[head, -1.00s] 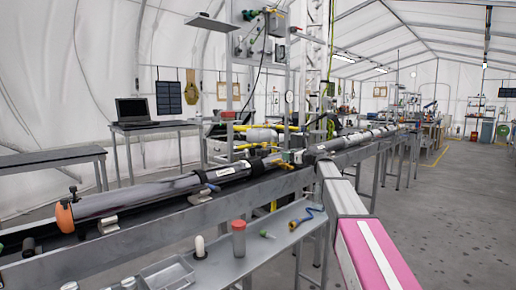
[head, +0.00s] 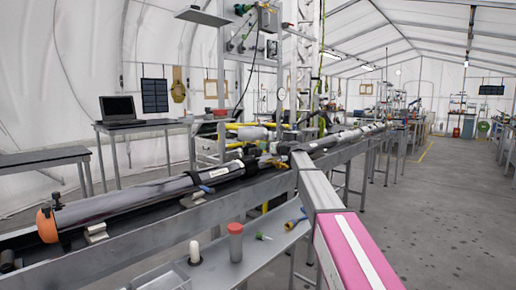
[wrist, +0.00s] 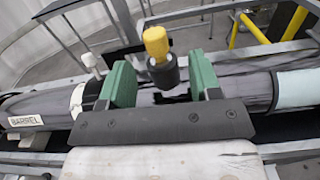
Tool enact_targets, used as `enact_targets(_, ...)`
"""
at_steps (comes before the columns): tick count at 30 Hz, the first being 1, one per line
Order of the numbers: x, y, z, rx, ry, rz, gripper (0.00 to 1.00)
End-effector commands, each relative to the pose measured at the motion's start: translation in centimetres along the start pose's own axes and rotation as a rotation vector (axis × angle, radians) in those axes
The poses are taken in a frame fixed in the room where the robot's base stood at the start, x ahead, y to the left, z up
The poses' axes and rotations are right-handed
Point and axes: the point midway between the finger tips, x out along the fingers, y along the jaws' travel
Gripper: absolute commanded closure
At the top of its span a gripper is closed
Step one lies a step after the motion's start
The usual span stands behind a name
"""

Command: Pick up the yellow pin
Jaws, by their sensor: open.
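The yellow pin (wrist: 156,43) has a yellow head on a dark collar and stands out from the long barrel assembly in the wrist view. My gripper (wrist: 160,72) is open, with one green finger on each side of the pin's line and clear gaps to both. The pin's lower end is not clearly seen, and I cannot tell how deep it sits between the fingers. In the head view the gripper end is small and unclear, so I cannot make out the pin there.
The dark barrel tube (head: 140,203) with an orange end cap (head: 47,226) lies along a grey rail. A lower shelf holds a white-topped peg (head: 194,252), a red-capped jar (head: 236,242) and a green-ended piece (head: 263,236). A laptop (head: 118,108) stands on a table behind. The floor at right is clear.

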Motion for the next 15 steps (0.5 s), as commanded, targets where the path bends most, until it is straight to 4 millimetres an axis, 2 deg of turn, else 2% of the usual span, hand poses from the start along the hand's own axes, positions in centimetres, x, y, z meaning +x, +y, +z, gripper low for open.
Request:
enact_targets(9, 4.3, 0.2, 0.0, 0.0, 0.001, 0.001, 0.42)
enact_targets(15, 4.7, 0.3, 0.0, 0.0, 0.001, 0.0, 0.42)
